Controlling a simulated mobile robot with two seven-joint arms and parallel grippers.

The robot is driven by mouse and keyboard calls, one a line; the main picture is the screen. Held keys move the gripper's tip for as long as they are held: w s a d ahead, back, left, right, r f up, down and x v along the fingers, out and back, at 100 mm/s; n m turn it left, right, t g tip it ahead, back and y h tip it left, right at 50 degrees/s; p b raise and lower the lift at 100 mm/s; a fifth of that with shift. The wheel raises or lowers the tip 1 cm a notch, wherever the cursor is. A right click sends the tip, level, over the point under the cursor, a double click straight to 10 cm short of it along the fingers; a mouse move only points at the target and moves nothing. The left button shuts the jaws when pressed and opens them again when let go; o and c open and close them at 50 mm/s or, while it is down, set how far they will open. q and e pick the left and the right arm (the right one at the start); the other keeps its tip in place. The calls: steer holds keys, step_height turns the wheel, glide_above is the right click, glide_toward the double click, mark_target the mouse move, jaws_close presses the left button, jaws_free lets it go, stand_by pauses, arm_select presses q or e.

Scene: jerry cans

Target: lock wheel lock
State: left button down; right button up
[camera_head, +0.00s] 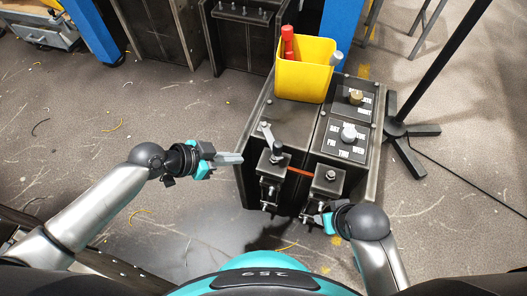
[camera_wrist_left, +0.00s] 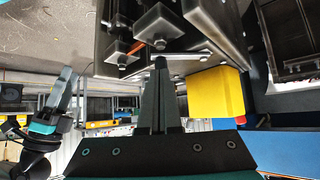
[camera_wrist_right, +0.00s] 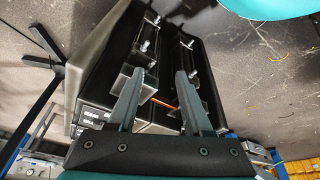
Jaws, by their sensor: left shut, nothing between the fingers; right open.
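A dark metal unit (camera_head: 252,120) carries two black blocks with bolts, a left block (camera_head: 272,168) and a right block (camera_head: 328,180), with an orange strip (camera_head: 300,172) between them. A grey metal lever (camera_head: 268,133) stands on top at the left block; I cannot tell whether it is locked. My left gripper (camera_head: 240,158) is shut and empty, just left of the unit and the lever. In the left wrist view its tips (camera_wrist_left: 161,62) overlap the lever (camera_wrist_left: 190,56); contact is unclear. My right gripper (camera_wrist_right: 160,72) is open before the right block, with the orange strip (camera_wrist_right: 164,103) showing between its fingers.
A yellow bin (camera_head: 303,80) with red-handled tools stands on the unit's back. A panel with two knobs (camera_head: 348,133) is at its right. A black stand (camera_head: 402,130) is on the right, its cable on the floor. Floor at the left is mostly clear.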

mark_target(273, 152)
arm_select(q)
steer(key=b+x, duration=0.1)
steer(key=x, duration=0.1)
steer(key=b+x, duration=0.1)
steer(key=x, duration=0.2)
steer(key=d+r+b+x, duration=0.1)
steer(key=x, duration=0.2)
steer(key=shift+w, duration=0.25)
steer(key=shift+w+d, duration=0.15)
steer(key=shift+d, duration=0.1)
steer(key=shift+w+d+b, duration=0.25)
steer(key=shift+d+b, duration=0.15)
arm_select(e)
step_height(273, 152, up, 7)
steer(key=w+a+t, duration=0.1)
steer(key=t, duration=0.1)
steer(key=shift+w+a+y, duration=0.15)
steer(key=shift+w+y, duration=0.15)
steer(key=shift+s, duration=0.1)
